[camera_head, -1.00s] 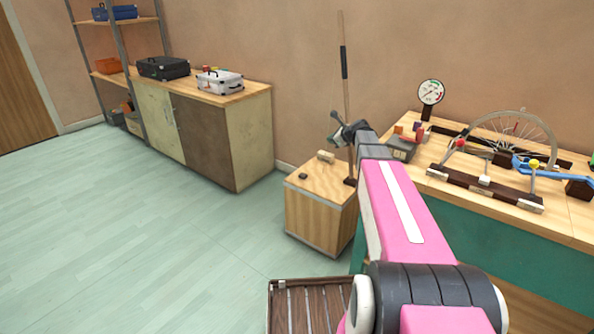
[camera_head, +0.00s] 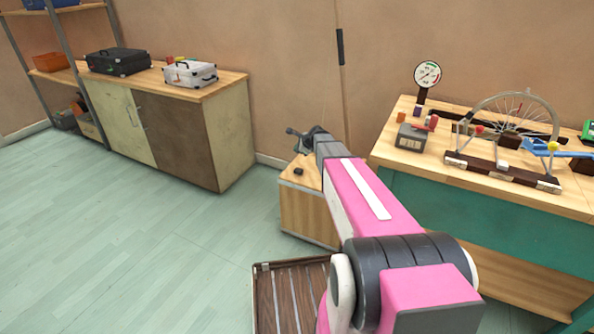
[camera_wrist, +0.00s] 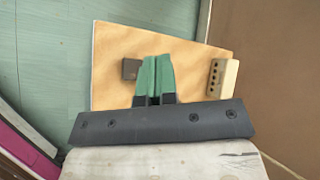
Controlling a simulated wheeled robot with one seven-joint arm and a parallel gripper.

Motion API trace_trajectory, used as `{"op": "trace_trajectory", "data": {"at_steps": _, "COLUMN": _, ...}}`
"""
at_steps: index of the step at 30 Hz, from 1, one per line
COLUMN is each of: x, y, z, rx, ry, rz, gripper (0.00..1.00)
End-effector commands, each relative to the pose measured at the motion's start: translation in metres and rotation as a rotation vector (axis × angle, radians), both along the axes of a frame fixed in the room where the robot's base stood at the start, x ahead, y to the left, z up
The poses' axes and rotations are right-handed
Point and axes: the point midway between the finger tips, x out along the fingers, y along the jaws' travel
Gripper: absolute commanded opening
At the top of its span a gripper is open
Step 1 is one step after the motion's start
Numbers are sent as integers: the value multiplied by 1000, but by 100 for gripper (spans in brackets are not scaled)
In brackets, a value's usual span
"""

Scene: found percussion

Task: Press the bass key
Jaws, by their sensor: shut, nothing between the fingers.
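I cannot tell which thing is the bass key. My gripper (camera_wrist: 153,92) has green fingertips, shut together and empty, over a light wooden top in the wrist view. On that top a small dark block (camera_wrist: 131,69) lies just left of the fingertips, and a cream block with a row of holes (camera_wrist: 223,78) lies to their right. In the head view this top belongs to a low wooden box (camera_head: 306,213). The dark block (camera_head: 298,171) shows there near its front edge; the cream block is hidden. Whether the fingertips touch the top is unclear.
A workbench (camera_head: 402,160) at right holds a dial gauge (camera_head: 428,75), a spoked wheel (camera_head: 518,100) and a dark bar with levers (camera_head: 502,172). A brown slatted panel (camera_head: 287,298) is at the bottom. A cabinet (camera_head: 180,140) stands left. The green floor (camera_head: 110,230) is open.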

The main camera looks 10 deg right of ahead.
Motion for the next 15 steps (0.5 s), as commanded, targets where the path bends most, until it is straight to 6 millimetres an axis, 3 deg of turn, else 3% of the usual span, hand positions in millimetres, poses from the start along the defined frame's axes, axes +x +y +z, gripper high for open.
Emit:
{"op": "trace_trajectory", "data": {"at_steps": 8, "x": 1, "y": 0, "z": -7, "rx": 2, "ry": 1, "rz": -1, "gripper": 0}}
{"op": "trace_trajectory", "data": {"at_steps": 15, "x": 1, "y": 0, "z": -34, "rx": 2, "ry": 3, "rz": -1, "gripper": 0}}
